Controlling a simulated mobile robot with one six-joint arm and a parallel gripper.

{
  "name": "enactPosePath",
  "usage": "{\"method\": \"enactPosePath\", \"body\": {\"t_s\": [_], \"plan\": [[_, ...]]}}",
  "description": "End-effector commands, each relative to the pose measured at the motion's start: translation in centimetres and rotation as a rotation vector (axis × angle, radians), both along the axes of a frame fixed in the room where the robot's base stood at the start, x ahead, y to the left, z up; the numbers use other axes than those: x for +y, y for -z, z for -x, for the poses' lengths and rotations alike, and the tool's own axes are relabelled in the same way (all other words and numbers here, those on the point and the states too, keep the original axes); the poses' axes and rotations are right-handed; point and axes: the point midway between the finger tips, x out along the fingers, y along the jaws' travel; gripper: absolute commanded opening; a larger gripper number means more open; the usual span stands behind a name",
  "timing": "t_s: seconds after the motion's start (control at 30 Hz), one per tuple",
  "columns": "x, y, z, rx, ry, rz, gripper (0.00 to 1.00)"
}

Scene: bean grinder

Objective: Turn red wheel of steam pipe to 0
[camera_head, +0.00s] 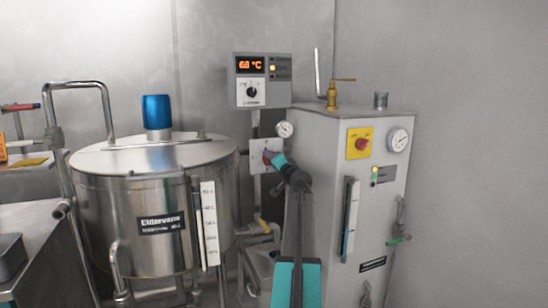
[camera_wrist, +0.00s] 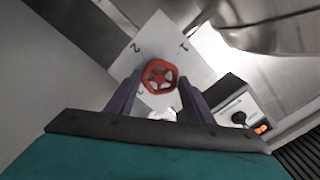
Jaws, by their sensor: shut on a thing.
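The red wheel (camera_wrist: 158,66) is a small spoked handwheel in front of a white square plate (camera_wrist: 160,35) in the wrist view. The figures 2 and 1 show on the plate; another mark at its lower left is partly hidden. My gripper (camera_wrist: 159,82) has its two dark fingers at the wheel's left and right sides and is shut on it. In the head view the wheel (camera_head: 267,155) is a small red patch at my gripper (camera_head: 272,159), mostly covered by it. Which figure the wheel points to cannot be told.
A steel kettle (camera_head: 120,225) stands left of my arm, and a grey boiler cabinet (camera_head: 335,160) with gauges stands right. A control box (camera_head: 262,80) reading about 68 °C is above the plate. A small gauge (camera_head: 285,129) sits close by the wheel.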

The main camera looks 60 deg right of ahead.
Motion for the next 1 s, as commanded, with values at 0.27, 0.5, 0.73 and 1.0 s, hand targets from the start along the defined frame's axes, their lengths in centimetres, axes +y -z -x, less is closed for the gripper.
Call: {"method": "enactPosePath", "body": {"t_s": [0.27, 0.5, 0.73, 1.0], "plan": [[-0.15, 0.0, 0.42, -0.131, 0.006, -0.184, 0.25], [-0.2, 0.13, 0.46, -0.201, 0.007, -0.275, 0.25], [-0.23, 0.22, 0.48, -0.225, 0.008, -0.307, 0.25], [-0.26, 0.26, 0.5, -0.226, 0.008, -0.309, 0.25]]}}
